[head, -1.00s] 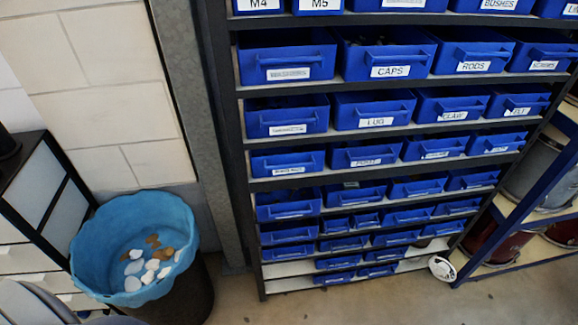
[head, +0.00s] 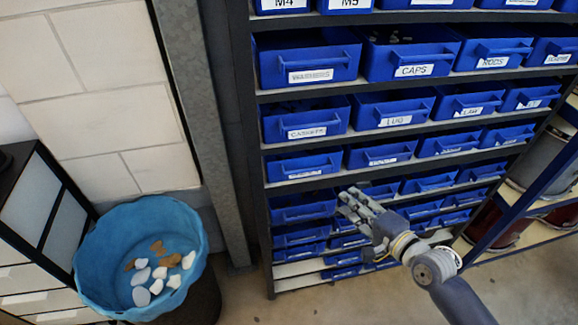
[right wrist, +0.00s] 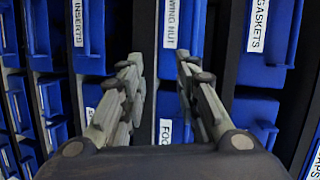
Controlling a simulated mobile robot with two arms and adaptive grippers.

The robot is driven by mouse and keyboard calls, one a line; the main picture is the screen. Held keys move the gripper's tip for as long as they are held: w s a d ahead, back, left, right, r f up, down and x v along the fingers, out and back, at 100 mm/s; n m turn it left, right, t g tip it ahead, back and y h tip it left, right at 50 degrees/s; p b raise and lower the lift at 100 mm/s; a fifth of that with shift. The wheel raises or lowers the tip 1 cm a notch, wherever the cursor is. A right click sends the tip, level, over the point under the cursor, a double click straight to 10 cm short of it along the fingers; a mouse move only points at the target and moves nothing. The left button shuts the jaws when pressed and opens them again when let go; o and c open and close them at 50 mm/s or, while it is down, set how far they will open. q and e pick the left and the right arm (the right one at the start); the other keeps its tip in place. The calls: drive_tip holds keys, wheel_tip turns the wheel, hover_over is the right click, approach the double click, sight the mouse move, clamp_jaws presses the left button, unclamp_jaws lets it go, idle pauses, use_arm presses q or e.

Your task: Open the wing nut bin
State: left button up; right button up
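The wing nut bin (head: 303,165) is the blue bin at the left end of the third full row in the head view, below the gaskets bin (head: 305,119). It sits in the rack like its neighbours. In the right wrist view the wing nut bin (right wrist: 181,45) lies ahead of my fingertips, its label readable and turned sideways. My right gripper (head: 354,201) is open and empty, in front of the rack, lower and to the right of the bin in the head view. Its two fingers (right wrist: 160,64) stand apart in the wrist view. My left gripper is out of view.
Labelled blue bins fill the dark rack around it, including caps (head: 411,60) and washers (head: 308,62). A blue tub (head: 95,290) with pale and brown pieces stands at the lower left. A blue-framed rack with drums (head: 540,165) stands at the right.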

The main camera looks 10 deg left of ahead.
drive_tip(key=a+r+y, duration=0.1)
drive_tip(key=a+r, duration=0.2)
drive_tip(key=r, duration=0.1)
drive_tip(key=p, duration=0.1)
hover_over(314, 173)
drive_tip(key=s, duration=0.5)
drive_tip(key=shift+w+f+y, duration=0.2)
drive_tip(key=shift+f+y, duration=0.1)
drive_tip(key=shift+f, duration=0.4)
clamp_jaws()
